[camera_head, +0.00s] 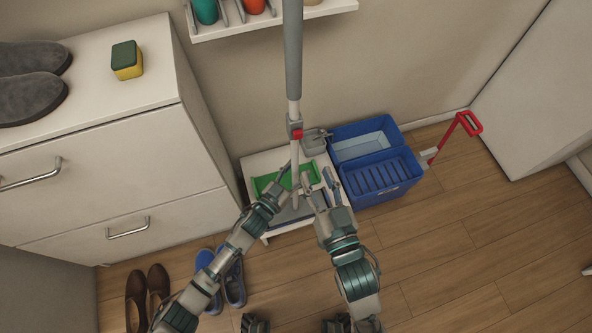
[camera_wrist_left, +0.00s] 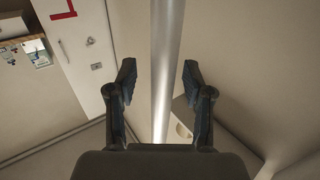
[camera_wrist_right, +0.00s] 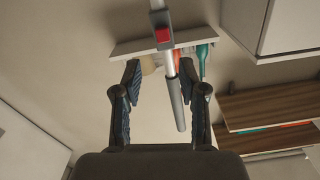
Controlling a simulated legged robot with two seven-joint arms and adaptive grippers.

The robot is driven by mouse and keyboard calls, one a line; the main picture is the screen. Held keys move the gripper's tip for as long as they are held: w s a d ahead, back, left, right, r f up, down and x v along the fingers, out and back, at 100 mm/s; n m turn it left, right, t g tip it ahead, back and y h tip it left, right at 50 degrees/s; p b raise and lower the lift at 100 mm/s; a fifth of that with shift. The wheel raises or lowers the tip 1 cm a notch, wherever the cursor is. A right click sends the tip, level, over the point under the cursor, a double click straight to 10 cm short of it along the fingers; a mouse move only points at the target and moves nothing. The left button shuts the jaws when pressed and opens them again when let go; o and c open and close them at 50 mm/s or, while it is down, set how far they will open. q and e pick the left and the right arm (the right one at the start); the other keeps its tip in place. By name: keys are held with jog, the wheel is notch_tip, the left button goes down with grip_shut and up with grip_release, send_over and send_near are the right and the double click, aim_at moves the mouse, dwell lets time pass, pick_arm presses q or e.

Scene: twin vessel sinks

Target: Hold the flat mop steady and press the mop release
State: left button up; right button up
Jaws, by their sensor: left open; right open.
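The flat mop stands upright, with its grey handle (camera_head: 293,60) at the top centre of the head view. A red release button (camera_head: 297,134) sits on a grey collar of the pole, and it also shows in the right wrist view (camera_wrist_right: 162,35). My left gripper (camera_head: 291,180) is open low by the pole. In the left wrist view the bare metal pole (camera_wrist_left: 166,70) runs between its spread fingers, with no grip on it. My right gripper (camera_head: 319,186) is open and empty, just right of the pole and below the button. The grippers partly hide the mop's lower end.
A low white stand (camera_head: 262,160) with a green tray (camera_head: 267,183) is under the mop. A blue bucket (camera_head: 385,187) stands to its right, near a red-handled tool (camera_head: 468,122). A white cabinet (camera_head: 120,160) stands at left, with shoes before it.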

pick_arm(q)
jog(key=shift+a, duration=0.15)
jog(key=shift+c, duration=0.5)
jog(key=shift+a, duration=0.15)
grip_shut()
pick_arm(e)
jog(key=shift+a, duration=0.35)
jog(key=shift+d, duration=0.15)
jog(key=shift+c, duration=0.9)
pick_arm(q)
jog(key=shift+d, duration=0.2)
pick_arm(e)
jog(key=shift+d, duration=0.1)
grip_shut()
pick_arm(q)
jog(key=shift+a, duration=0.1)
